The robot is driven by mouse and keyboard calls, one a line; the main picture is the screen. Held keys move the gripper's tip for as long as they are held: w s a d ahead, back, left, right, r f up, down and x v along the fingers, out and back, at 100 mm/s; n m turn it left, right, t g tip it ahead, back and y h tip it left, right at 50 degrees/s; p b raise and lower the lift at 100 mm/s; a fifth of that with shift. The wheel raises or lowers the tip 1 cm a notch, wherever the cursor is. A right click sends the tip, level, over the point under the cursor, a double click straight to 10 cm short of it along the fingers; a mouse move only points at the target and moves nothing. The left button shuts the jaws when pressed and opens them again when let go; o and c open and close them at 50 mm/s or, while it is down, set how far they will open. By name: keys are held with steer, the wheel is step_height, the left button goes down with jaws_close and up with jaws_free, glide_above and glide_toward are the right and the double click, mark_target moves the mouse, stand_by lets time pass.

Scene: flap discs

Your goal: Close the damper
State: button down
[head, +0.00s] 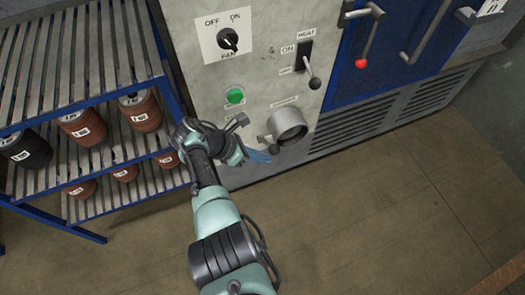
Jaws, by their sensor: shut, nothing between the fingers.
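The damper (289,124) is a short round grey pipe stub low on the front of the light grey cabinet, under a small label too blurred to read. A small lever (266,141) with a pale knob shows at its left side. I cannot tell the damper's position from this view. My gripper (258,156) is shut and empty, just left of and below the lever. A gap or contact between them cannot be made out.
A green button (235,95), fan switch (228,40) and heat lever (306,66) are on the cabinet. A blue door (385,60) has a red-knobbed handle. The floor (370,225) is clear.

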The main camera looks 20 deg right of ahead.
steer(key=w+a+r, duration=0.1)
steer(key=a+r, duration=0.3)
steer(key=a, duration=0.4)
steer(key=shift+w+r, duration=0.2)
steer(key=shift+r, duration=0.1)
steer(key=shift+a+p, duration=0.1)
steer(key=shift+p, duration=0.2)
